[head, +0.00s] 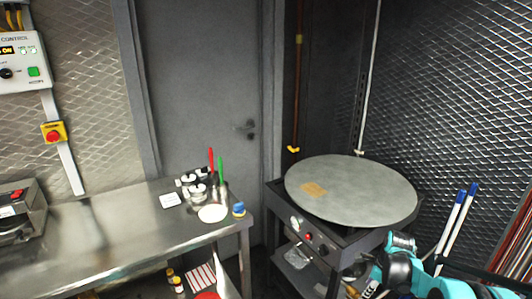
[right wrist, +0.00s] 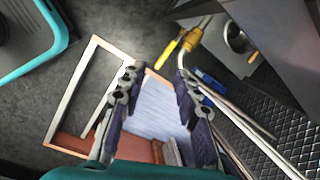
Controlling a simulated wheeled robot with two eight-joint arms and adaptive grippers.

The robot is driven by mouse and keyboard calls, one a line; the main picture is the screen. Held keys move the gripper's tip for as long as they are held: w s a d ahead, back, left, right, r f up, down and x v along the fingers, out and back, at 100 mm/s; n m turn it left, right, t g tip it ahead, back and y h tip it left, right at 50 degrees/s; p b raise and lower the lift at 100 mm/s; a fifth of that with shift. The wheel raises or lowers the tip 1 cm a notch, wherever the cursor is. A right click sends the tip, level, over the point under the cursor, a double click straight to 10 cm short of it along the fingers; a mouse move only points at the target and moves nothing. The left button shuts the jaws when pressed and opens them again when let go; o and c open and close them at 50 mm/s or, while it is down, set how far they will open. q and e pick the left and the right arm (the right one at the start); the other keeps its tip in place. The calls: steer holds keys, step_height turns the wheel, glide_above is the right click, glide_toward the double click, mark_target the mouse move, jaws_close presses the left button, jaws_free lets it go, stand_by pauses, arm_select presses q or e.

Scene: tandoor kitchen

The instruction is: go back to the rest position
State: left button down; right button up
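My right arm, teal and black, comes in at the lower right of the head view, in front of the round griddle's stand. Its gripper (head: 370,287) is low and partly cut off by the bottom edge. In the right wrist view the two dark fingers of the right gripper (right wrist: 157,76) stand apart with nothing held between them. Beyond them is a blurred floor area with an orange-edged frame (right wrist: 93,45) and a pale panel (right wrist: 158,108). My left gripper is in neither view.
A round griddle (head: 350,190) on a dark stand is close to my right arm. Blue-tipped white poles (head: 452,222) lean at the right. A steel table (head: 110,235) with jars (head: 193,190) and red and green-handled tools is at left. A grey door (head: 200,80) stands behind.

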steer(key=s+a+r+n+t, duration=0.2)
steer(key=s+a+r+n, duration=0.9)
steer(key=a+r+n, duration=0.1)
steer(key=s+a+n+t, duration=0.2)
steer(key=s+a+n, duration=0.4)
steer(key=s+n, duration=0.6)
steer(key=shift+a+n+t, duration=0.35)
steer(key=shift+n+t, duration=0.05)
steer(key=shift+n, duration=0.1)
steer(key=shift+s, duration=0.1)
